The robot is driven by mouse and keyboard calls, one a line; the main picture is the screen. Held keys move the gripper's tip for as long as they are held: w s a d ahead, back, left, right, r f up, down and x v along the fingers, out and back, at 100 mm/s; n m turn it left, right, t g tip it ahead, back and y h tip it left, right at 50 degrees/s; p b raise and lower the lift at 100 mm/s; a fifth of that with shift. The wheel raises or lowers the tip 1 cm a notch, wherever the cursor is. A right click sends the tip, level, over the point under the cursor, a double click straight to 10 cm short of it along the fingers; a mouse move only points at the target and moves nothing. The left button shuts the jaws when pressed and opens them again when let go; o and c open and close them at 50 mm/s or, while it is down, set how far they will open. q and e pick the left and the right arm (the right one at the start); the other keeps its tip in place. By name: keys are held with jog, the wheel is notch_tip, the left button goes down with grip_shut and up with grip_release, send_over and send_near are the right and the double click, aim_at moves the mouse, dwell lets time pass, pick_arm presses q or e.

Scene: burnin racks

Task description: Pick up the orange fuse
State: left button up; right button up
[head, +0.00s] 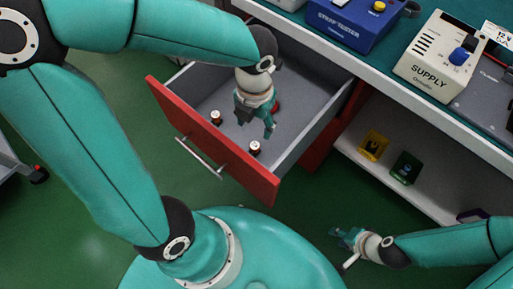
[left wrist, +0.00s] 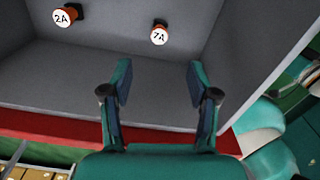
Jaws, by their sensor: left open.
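My left gripper (head: 256,123) is open and empty, pointing down over the open drawer. Its two spread fingers (left wrist: 160,82) show in the left wrist view with nothing between them. Two fuses with white tops stand in the drawer in the head view, one to the left (head: 216,117) and one lower, near the drawer front (head: 254,148). A reddish piece (head: 277,104) shows partly behind the gripper. In the left wrist view an orange-red fuse marked 2A (left wrist: 66,16) and an orange-brown fuse marked 7A (left wrist: 159,33) lie beyond the fingertips, apart from them. My right gripper (head: 340,235) is low, outside the drawer.
The grey drawer has a red front (head: 215,145) with a metal handle (head: 199,158). A worktop above holds a blue tester (head: 345,22) and a supply unit (head: 440,58). A shelf below carries a yellow block (head: 373,145) and a green block (head: 406,168).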

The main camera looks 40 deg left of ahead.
aim_at(255, 145)
pick_arm(q)
notch_tip(255, 145, down, 8)
jog(key=shift+r+b, duration=0.1)
jog(key=shift+b, duration=1)
notch_tip(255, 145, down, 5)
jog(key=shift+f+b, duration=0.1)
jog(key=shift+b, duration=1.15)
jog(key=c, duration=1.1)
